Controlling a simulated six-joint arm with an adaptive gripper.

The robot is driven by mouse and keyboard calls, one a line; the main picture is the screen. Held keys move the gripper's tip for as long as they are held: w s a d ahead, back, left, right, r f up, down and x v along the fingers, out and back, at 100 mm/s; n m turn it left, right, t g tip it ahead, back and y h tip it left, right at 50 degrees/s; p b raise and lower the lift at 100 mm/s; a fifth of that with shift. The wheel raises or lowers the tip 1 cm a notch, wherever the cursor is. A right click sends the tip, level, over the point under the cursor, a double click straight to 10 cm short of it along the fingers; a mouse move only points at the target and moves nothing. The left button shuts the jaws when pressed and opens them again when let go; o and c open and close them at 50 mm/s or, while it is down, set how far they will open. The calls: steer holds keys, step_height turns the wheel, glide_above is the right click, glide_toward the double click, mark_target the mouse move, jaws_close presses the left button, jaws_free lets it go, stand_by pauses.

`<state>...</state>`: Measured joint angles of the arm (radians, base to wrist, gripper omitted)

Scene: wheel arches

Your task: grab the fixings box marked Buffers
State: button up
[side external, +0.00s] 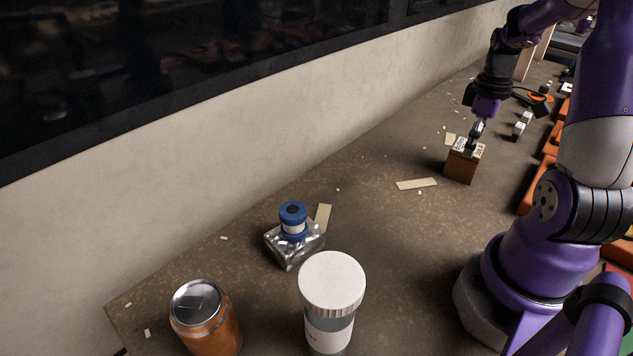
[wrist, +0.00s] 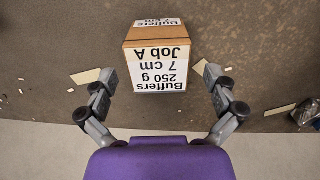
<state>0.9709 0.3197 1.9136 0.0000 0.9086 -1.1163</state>
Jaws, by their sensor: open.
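The fixings box (wrist: 157,38) is a small brown carton with white labels. In the wrist view its label reads, upside down, "Buffers 250 g 7 cm Job A". It also stands on the bench in the side external view (side external: 461,168). My gripper (wrist: 156,80) is open in the wrist view, with one finger on each side of the box's near end and a gap at both sides. In the side external view my gripper (side external: 475,140) is right above the box, pointing down. Whether it touches the top cannot be told there.
Flat pale strips (side external: 416,184) lie about. Orange bins line the right side. A wall runs along the left.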

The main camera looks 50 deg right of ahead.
mark_target(465, 158)
steer(key=f, duration=0.5)
steer(key=shift+w, duration=0.3)
steer(key=c, duration=1.3)
steer(key=shift+r, duration=0.2)
